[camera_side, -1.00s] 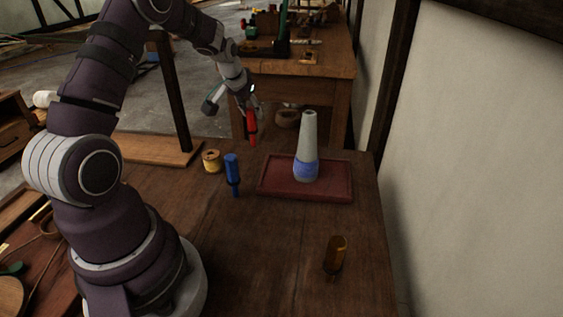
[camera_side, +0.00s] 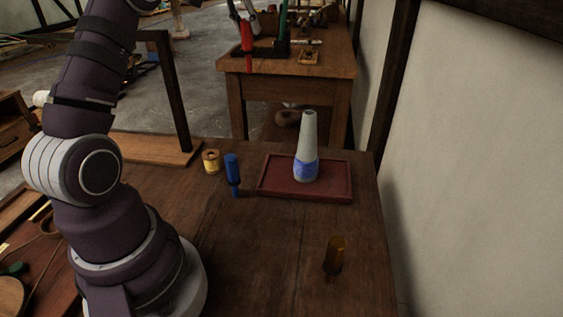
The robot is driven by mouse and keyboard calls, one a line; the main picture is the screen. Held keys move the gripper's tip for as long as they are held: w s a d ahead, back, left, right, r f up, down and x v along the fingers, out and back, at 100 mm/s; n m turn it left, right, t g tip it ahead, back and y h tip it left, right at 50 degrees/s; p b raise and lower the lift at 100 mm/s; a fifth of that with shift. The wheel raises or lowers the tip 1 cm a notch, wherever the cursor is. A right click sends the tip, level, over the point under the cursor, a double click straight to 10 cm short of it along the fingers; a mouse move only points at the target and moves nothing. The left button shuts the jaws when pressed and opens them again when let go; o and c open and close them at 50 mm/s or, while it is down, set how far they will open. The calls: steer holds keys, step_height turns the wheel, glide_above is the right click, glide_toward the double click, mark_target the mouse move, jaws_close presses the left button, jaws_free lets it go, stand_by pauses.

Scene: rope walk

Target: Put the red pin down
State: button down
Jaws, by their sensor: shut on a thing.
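The red pin (camera_side: 247,38) hangs upright near the top of the view, high above the near table. My gripper (camera_side: 243,17) is shut on its upper end and is partly cut off by the top edge. The pin's lower tip shows in front of the far bench and touches nothing that I can see.
A blue pin (camera_side: 233,170) stands on the near table beside a yellow spool (camera_side: 211,162). A dark red tray (camera_side: 335,190) holds a pale cone with a blue band (camera_side: 306,150). The table's middle is clear.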

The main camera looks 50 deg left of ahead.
steer(key=w+d+m+h, duration=0.4)
steer(key=d+m, duration=0.4)
steer(key=d, duration=0.7)
steer(key=s+d+m+g+h, duration=0.1)
steer(key=s+d+m+h, duration=0.3)
steer(key=d+m, duration=0.85)
steer(key=d+f+n, duration=0.3)
steer(key=f, duration=1.8)
steer(key=shift+d, duration=0.2)
steer(key=shift+n, duration=0.25)
steer(key=c, duration=0.9)
jaws_free()
